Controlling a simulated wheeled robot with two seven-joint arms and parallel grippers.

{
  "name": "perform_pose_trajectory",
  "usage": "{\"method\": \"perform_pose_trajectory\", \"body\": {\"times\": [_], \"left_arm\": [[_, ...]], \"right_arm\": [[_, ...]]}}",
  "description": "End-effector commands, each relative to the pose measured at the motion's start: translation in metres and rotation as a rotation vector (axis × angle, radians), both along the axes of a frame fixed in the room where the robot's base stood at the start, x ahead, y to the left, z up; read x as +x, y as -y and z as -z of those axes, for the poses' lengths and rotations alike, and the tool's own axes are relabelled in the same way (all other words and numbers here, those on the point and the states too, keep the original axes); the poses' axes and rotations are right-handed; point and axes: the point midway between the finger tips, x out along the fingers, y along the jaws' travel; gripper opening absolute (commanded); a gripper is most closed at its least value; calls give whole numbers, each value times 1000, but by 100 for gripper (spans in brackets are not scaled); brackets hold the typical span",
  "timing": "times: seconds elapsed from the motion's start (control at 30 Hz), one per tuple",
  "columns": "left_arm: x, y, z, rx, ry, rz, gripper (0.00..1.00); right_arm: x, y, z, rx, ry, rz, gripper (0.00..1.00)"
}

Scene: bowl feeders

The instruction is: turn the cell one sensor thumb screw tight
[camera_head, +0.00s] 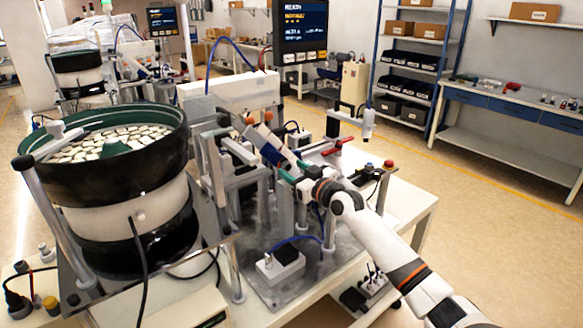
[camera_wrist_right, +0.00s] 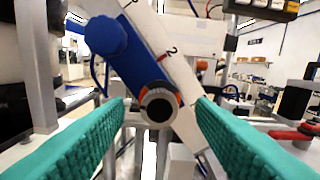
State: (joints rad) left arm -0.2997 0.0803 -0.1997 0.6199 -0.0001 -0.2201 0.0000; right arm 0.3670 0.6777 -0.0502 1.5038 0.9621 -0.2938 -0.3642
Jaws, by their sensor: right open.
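The sensor thumb screw shows in the wrist view as a dark round knob (camera_wrist_right: 158,104) with orange marks around its rim. It sits on a tilted blue and white bracket (camera_wrist_right: 135,62) with printed marks, including a 2. A blue round knob (camera_wrist_right: 104,37) is higher on the same bracket. My right gripper (camera_wrist_right: 160,125) is open, its green ribbed pads to the left and right of the dark knob, with gaps on both sides. In the head view the right gripper (camera_head: 292,171) is at the tilted bracket (camera_head: 272,150), and the knob is hidden there. My left gripper is not in view.
A bowl feeder (camera_head: 110,190) full of pale parts stands at the left. A red-handled clamp (camera_head: 338,146) and a post with a white cylinder (camera_head: 368,122) are right of the gripper. A screen (camera_head: 301,25) stands behind. The floor at right is clear.

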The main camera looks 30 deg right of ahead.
Motion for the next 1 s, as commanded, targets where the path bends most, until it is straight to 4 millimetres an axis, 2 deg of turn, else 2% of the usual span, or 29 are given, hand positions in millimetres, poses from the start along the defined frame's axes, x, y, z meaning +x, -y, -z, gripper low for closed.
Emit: {"method": "perform_pose_trajectory", "body": {"times": [0.17,0.47,0.73,1.0], "left_arm": [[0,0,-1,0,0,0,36],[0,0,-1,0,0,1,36],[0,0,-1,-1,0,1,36],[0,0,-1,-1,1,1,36]], "right_arm": [[13,-1,0,0,0,0,50],[14,-1,0,-1,-1,0,50],[14,-1,0,-1,-1,0,8],[14,-1,0,22,-3,0,6]]}}
